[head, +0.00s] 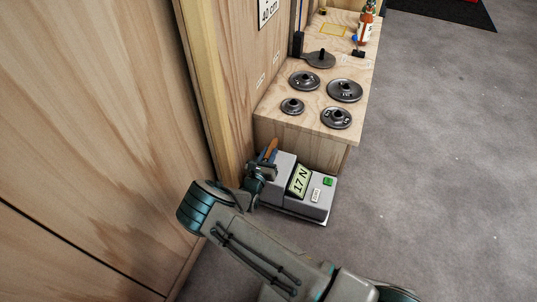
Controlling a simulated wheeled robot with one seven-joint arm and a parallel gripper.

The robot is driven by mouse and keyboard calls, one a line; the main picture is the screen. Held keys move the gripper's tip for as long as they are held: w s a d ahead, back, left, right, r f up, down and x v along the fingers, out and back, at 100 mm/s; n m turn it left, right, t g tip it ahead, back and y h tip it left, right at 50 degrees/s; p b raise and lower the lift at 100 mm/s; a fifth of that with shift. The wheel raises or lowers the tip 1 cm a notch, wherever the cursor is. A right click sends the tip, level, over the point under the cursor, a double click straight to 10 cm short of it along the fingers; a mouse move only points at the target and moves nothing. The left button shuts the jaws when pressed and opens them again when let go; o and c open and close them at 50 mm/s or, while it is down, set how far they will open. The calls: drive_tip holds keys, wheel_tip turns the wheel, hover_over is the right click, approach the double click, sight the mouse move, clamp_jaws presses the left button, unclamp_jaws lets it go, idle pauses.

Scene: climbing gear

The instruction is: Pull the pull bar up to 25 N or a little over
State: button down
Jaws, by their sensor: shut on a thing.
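The force gauge (311,194) is a grey box on the floor beside the wooden bench. Its tilted display (299,181) reads 17 N. A green button (328,181) and a small white button (316,195) are on its top face. The pull bar (270,149) shows as a brown, slanted bar at the gauge's left end. My gripper (264,166) is at this bar and shut on it. My wrist and arm hide part of the gauge's left side, and the fingertips show only small.
A wooden bench (350,122) stands behind the gauge with several dark weight plates (344,90) on top. A plywood wall (90,110) is close on the left. The grey floor (440,170) on the right is clear.

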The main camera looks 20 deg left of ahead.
drive_tip(key=shift+a+r+p, duration=0.1)
drive_tip(key=shift+r+p, duration=2.05)
drive_tip(key=shift+r, duration=0.6)
idle(0.6)
drive_tip(key=shift+w+f, duration=0.1)
drive_tip(key=shift+f, duration=0.05)
idle(0.3)
drive_tip(key=shift+f+b, duration=2.05)
drive_tip(key=shift+f, duration=0.65)
drive_tip(key=c, duration=1.3)
unclamp_jaws()
drive_tip(key=shift+o, duration=0.9)
